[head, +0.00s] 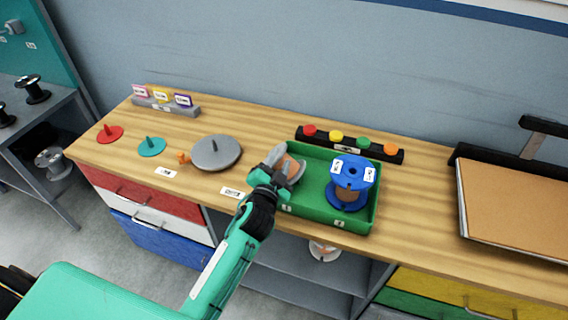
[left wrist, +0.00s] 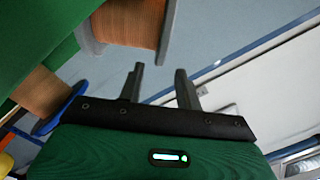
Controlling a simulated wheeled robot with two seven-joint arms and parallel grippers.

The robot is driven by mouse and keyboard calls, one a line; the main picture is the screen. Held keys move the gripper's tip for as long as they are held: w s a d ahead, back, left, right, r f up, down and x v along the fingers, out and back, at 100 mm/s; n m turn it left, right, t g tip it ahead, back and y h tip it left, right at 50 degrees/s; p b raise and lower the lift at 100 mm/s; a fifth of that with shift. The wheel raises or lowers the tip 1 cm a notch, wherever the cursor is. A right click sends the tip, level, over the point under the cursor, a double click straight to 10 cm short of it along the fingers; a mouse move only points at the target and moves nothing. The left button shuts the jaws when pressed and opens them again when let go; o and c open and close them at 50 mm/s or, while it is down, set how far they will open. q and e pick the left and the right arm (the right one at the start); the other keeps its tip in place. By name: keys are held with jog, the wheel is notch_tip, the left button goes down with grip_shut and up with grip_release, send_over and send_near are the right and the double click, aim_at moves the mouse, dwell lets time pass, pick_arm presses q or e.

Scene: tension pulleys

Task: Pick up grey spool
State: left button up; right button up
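The grey spool (head: 298,173) with copper-coloured winding is at the left end of the green tray (head: 313,151), partly hidden behind my left gripper (head: 273,177). In the left wrist view, the grey spool (left wrist: 130,22) is at the top, just beyond the fingertips, with its winding and grey flanges showing. My left gripper (left wrist: 160,70) has its two fingers apart with nothing between them. It is close to the spool; I cannot tell if it touches. My right gripper is not in view.
A blue spool (head: 350,178) stands upright at the tray's right end. A grey disc with a peg (head: 216,152) lies left of the tray. A black rack with coloured knobs (head: 350,147) stands behind it. A brown board (head: 522,200) is at right.

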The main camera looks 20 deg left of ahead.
aim_at(282, 156)
pick_arm(q)
jog(key=w, duration=0.3)
jog(key=shift+w+a+f, duration=0.1)
jog(key=shift+w+f, duration=0.15)
jog(key=shift+w, duration=0.15)
grip_shut()
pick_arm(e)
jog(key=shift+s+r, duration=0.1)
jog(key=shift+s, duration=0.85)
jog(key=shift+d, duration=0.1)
